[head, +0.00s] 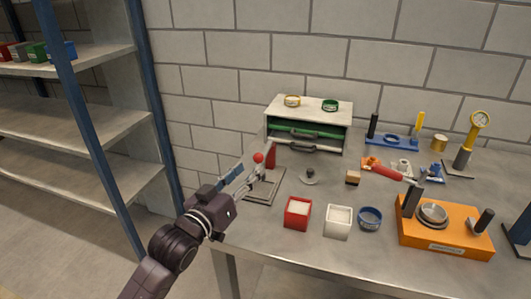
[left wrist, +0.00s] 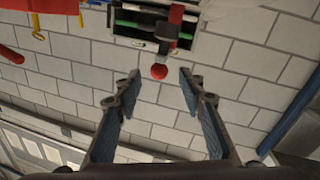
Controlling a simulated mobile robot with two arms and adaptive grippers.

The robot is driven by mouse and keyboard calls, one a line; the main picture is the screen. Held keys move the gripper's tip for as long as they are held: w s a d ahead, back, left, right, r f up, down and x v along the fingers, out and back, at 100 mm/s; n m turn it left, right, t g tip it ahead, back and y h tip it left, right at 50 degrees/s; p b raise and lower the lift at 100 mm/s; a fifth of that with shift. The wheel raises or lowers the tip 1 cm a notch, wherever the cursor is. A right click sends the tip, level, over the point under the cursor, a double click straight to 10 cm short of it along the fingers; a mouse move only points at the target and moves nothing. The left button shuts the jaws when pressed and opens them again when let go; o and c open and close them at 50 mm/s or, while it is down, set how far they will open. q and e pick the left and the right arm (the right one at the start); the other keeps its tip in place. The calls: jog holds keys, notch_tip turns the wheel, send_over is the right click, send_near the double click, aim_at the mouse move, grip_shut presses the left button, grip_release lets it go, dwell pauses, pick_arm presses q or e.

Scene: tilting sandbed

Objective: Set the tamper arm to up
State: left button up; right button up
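A red ball knob (head: 258,157) shows at the table's left end, beside an upright red post (head: 270,155) near a grey framed base (head: 264,187). I take this to be the tamper arm. In the left wrist view the knob (left wrist: 159,71) sits on a dark arm (left wrist: 167,45) by the red post (left wrist: 176,15). My left gripper (head: 250,176) is open, its fingers around the knob's line of sight. In the left wrist view the knob appears between the fingertips (left wrist: 159,82), touching neither. The arm's exact tilt is hard to tell. My right gripper is not in view.
A drawer cabinet (head: 310,122) stands behind. Blue-framed shelves (head: 95,120) are at left. The table's front left corner is mostly clear.

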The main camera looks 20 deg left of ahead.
aim_at(256, 161)
pick_arm(q)
jog(key=shift+w+r, duration=0.25)
jog(key=shift+w, duration=0.1)
jog(key=x, duration=0.4)
jog(key=shift+w+d+p, duration=0.2)
jog(key=shift+w+p, duration=0.1)
jog(key=shift+p, duration=0.1)
jog(key=shift+w, duration=0.55)
jog(key=shift+f, duration=0.1)
jog(key=c, duration=0.9)
jog(key=shift+d, duration=0.1)
grip_shut()
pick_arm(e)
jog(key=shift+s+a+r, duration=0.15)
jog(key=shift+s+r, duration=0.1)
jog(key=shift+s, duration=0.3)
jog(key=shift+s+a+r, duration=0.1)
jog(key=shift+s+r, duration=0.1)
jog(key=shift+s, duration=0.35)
